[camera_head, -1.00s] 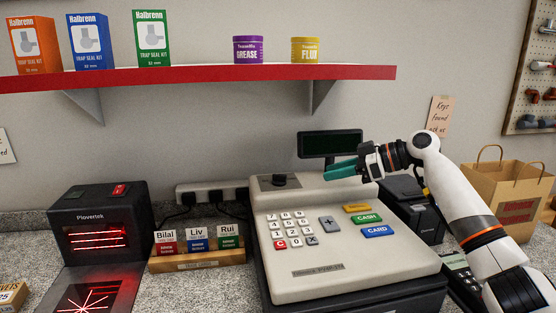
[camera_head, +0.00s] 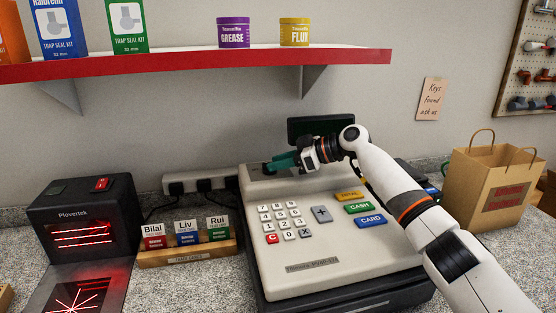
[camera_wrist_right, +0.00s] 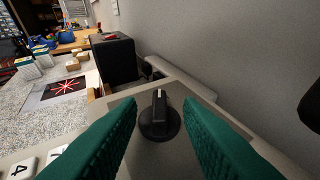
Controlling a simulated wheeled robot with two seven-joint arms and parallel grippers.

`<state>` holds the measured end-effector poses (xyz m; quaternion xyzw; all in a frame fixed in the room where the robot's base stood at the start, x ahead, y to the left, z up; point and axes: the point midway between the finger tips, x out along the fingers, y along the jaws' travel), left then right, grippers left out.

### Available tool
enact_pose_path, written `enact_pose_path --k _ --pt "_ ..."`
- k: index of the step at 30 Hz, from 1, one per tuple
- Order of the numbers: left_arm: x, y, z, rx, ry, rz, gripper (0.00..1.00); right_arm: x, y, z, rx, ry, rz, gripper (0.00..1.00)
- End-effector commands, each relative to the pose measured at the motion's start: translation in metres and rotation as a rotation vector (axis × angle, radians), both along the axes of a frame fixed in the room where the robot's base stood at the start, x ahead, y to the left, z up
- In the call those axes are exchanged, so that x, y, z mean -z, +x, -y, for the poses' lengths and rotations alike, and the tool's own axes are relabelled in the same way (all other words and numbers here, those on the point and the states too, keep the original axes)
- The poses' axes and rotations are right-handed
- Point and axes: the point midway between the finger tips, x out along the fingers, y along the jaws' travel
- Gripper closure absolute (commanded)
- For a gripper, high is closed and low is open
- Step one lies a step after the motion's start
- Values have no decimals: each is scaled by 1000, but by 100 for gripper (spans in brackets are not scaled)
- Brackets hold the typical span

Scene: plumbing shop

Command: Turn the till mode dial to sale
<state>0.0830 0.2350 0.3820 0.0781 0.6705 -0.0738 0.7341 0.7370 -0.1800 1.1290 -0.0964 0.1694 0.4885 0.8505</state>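The till (camera_head: 335,260) is a cream cash register on the counter, with number keys and coloured buttons. Its black mode dial (camera_wrist_right: 160,118) is a round knob with a raised grip and a white mark, seen in the right wrist view. My right gripper (camera_head: 272,166) has teal fingers and reaches over the till's top left corner. In the right wrist view its fingers (camera_wrist_right: 165,140) are open, one on each side of the dial, apart from it. In the head view the fingers largely hide the dial. Any mode labels cannot be read. My left gripper is not in view.
The till's display (camera_head: 320,128) stands just behind my right gripper. A black scanner (camera_head: 85,225) and a wooden card holder (camera_head: 188,252) stand left of the till. A paper bag (camera_head: 492,190) is at right. A red-edged shelf (camera_head: 200,63) hangs above.

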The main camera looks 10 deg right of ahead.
Motion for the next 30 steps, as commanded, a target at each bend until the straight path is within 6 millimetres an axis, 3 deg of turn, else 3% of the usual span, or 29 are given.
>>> enact_pose_path --k 11,18,30 --pt "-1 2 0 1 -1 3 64 3 3 -6 0 -1 0 67" --pt "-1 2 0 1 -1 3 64 3 3 -6 0 -1 0 100" --pt "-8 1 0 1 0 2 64 2 2 -6 54 -2 2 100"
